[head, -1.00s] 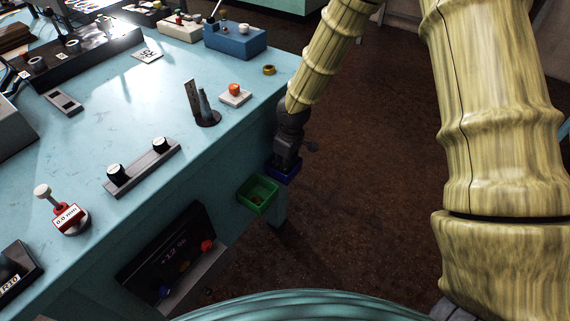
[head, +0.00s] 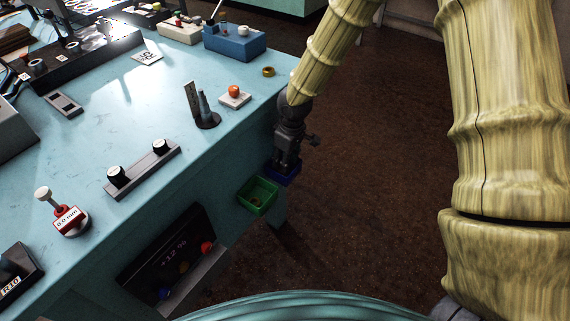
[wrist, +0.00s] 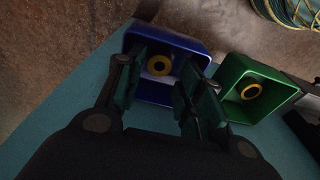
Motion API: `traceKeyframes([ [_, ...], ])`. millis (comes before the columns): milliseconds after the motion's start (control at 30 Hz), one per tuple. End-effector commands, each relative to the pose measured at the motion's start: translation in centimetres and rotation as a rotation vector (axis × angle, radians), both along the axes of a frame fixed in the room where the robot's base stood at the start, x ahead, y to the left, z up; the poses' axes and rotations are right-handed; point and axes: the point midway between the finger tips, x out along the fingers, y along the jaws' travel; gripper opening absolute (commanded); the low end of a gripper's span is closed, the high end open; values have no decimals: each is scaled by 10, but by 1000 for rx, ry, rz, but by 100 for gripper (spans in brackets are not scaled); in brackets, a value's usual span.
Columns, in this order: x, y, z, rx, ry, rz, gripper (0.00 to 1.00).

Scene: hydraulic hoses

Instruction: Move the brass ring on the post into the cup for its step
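The dark tapered post (head: 204,108) stands on a round black base on the bench, beside an upright plate; I see no ring on it. A blue cup (head: 283,178) and a green cup (head: 258,195) hang at the bench's side. In the wrist view, a brass ring (wrist: 159,65) lies in the blue cup (wrist: 190,42), and another brass ring (wrist: 250,91) lies in the green cup (wrist: 230,72). My gripper (wrist: 158,88) is over the blue cup, its fingers apart with nothing held between them. It also shows in the head view (head: 287,165), partly covering the blue cup.
Another brass ring (head: 268,71) lies near the bench's far right edge. An orange button on a white block (head: 235,97), a knob bar (head: 143,169) and a red 0.0 mm gauge (head: 67,218) stand on the bench. Floor at right is clear.

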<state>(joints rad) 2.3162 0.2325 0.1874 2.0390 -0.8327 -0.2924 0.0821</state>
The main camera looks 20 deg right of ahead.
Motion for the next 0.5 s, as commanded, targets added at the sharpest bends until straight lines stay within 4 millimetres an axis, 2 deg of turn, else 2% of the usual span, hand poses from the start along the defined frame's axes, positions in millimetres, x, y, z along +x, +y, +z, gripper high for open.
traceKeyframes([
  [33,0,-1,11,1,-4,-1,37],
  [300,-4,-4,55,1,-2,-1,37],
  [500,-6,-6,78,1,-2,-1,37],
])
